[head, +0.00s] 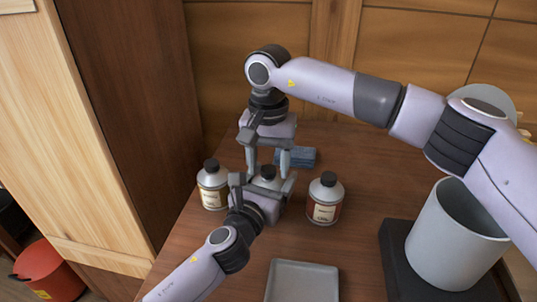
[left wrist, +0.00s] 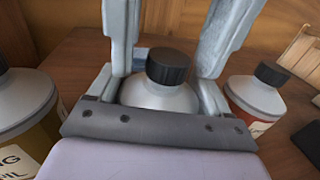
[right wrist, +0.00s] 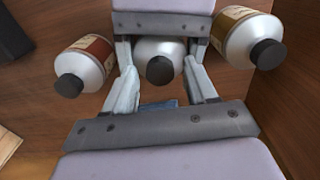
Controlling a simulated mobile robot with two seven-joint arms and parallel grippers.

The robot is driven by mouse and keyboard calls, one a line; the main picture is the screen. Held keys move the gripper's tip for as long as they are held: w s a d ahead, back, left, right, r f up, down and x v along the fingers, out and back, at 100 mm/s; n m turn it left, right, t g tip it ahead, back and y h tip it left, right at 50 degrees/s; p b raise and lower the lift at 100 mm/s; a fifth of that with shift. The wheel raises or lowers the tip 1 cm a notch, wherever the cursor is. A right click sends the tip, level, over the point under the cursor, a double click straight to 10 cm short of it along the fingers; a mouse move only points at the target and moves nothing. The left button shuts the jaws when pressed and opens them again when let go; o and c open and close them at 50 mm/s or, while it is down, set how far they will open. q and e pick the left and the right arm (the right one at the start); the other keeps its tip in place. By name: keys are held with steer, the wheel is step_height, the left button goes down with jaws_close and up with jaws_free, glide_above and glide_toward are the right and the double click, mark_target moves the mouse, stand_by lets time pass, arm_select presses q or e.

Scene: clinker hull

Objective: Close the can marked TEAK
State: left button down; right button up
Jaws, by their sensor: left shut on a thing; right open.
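Three silver cans with black caps stand on the table. The middle can (left wrist: 160,95) is between my left gripper's fingers; its label is hidden, so I cannot read TEAK. Its black cap (left wrist: 168,66) sits on top; whether it is tight cannot be told. My left gripper (head: 265,181) is shut on this can from the front. My right gripper (head: 267,167) points down from above, open, with its fingers on either side of the cap and apart from it. The cap also shows in the right wrist view (right wrist: 160,70).
A can with a yellowish label (head: 213,187) stands close on the left, one with a red label (head: 325,200) on the right. A blue cloth (head: 302,156) lies behind. A grey tray (head: 302,280) is in front; a grey bin (head: 450,245) stands right.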

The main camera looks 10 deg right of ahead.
jaws_close()
